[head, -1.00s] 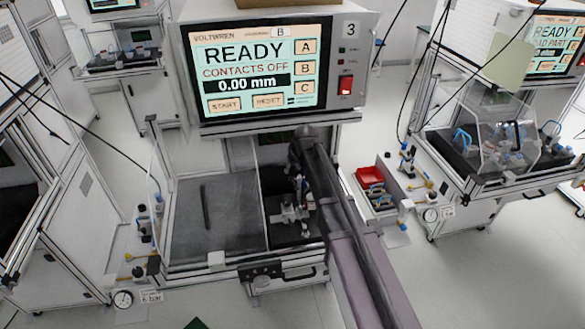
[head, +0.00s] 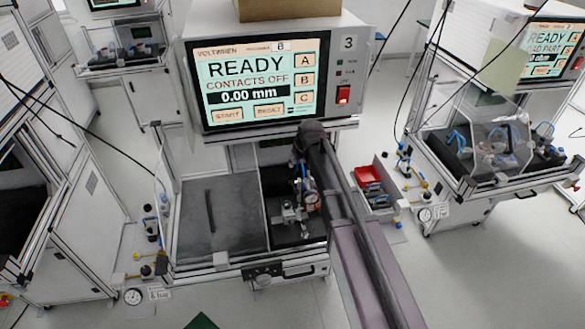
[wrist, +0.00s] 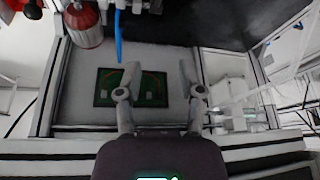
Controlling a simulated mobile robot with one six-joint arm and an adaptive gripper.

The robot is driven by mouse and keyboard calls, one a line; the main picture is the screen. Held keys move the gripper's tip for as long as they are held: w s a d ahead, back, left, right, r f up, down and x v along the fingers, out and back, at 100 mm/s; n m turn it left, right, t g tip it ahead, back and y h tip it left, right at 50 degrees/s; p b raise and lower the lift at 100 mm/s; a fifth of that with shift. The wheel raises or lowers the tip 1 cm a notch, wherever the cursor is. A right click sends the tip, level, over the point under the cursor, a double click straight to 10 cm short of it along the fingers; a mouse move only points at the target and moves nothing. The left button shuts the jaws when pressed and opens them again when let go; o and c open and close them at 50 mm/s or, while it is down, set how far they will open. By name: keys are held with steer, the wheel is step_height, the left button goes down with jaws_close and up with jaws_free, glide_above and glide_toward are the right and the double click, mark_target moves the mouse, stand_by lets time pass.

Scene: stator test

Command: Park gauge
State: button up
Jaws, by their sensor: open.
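My gripper (wrist: 157,78) is open in the wrist view, with its two fingers apart and nothing between the tips. In the head view my arm reaches down into the dark test bay under the screen and hides most of the gripper. A small round dial with a red rim (head: 312,198), likely the gauge, shows in the bay beside my arm, by the metal fixture (head: 287,213). Whether it touches the fixture is unclear. A red cylinder (wrist: 85,25) and a blue tube (wrist: 118,38) show at the top left of the wrist view.
The tester screen (head: 255,84) reads READY, CONTACTS OFF, 0.00 mm. A grey mat (head: 235,225) with a dark rod (head: 210,211) lies left of the bay. A red bin (head: 369,174) is to the right. The wrist view shows a green board (wrist: 130,87) on a pale surface.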

steer(key=shift+p+v, duration=2.3)
steer(key=shift+v, duration=0.55)
steer(key=s+d+f+m+g+h+b, duration=0.1)
steer(key=s+d+f+m+b, duration=0.2)
steer(key=s+d+f+b, duration=0.3)
steer(key=s+d+f+m+g+h+b, duration=0.1)
steer(key=s+d+f+m+g+b, duration=0.1)
steer(key=s+d+f+b, duration=0.5)
steer(key=shift+s+d+f+m, duration=0.4)
steer(key=shift+s+d+f, duration=0.5)
steer(key=shift+s+d, duration=1.95)
steer(key=shift+s+a, duration=0.25)
steer(key=shift+s+d+f+b, duration=0.1)
steer(key=shift+s+f+b, duration=0.05)
steer(key=shift+b, duration=0.25)
steer(key=c, duration=0.5)
steer(key=shift+s+d+f+g+h+b, duration=0.3)
steer(key=shift+s+d+f+b, duration=0.3)
steer(key=shift+s, duration=0.3)
jaws_close()
steer(key=shift+s+d+m, duration=0.15)
steer(key=shift+s+m, duration=0.1)
steer(key=shift+m, duration=0.05)
